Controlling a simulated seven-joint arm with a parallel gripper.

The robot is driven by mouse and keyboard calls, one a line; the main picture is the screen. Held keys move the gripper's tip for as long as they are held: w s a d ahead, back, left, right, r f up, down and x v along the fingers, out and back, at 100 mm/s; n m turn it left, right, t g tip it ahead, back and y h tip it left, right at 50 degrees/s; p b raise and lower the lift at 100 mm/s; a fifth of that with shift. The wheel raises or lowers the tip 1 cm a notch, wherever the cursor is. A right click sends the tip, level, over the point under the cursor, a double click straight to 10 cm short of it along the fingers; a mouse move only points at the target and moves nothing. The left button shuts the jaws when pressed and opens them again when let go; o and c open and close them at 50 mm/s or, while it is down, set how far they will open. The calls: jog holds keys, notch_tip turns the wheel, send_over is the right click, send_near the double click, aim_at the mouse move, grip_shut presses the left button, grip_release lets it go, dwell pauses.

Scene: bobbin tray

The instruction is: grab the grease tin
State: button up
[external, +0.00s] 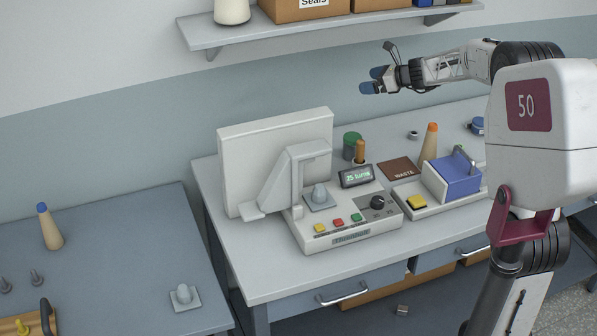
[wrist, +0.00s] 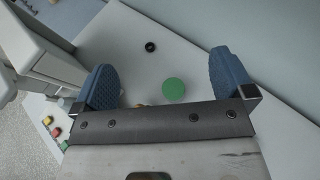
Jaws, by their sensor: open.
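A green-topped, dark round can (external: 352,145) stands upright on the bench behind the console, and it looks like the grease tin. Its flat green lid shows in the wrist view (wrist: 174,91), between and below my fingers. No label on it is readable. My gripper (external: 374,80) is open and empty, high above the bench. In the wrist view its two blue pads (wrist: 164,75) are spread wide, apart from the can. The can's side is hidden from above.
A large white panel machine (external: 268,165) stands left of the can, with a button console (external: 345,215) in front. An orange-brown handle or cone (external: 360,152) stands close by the can. A shelf (external: 330,28) hangs above.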

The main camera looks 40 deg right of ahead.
aim_at(326, 154)
notch_tip(326, 154, down, 21)
jog(key=shift+f, duration=0.2)
jog(key=shift+a, duration=0.1)
dwell(0.3)
jog(key=shift+x, duration=2.4)
jog(key=c, duration=1.1)
jog(key=shift+r, duration=0.15)
jog(key=shift+c, duration=0.2)
jog(key=shift+r, duration=4.85)
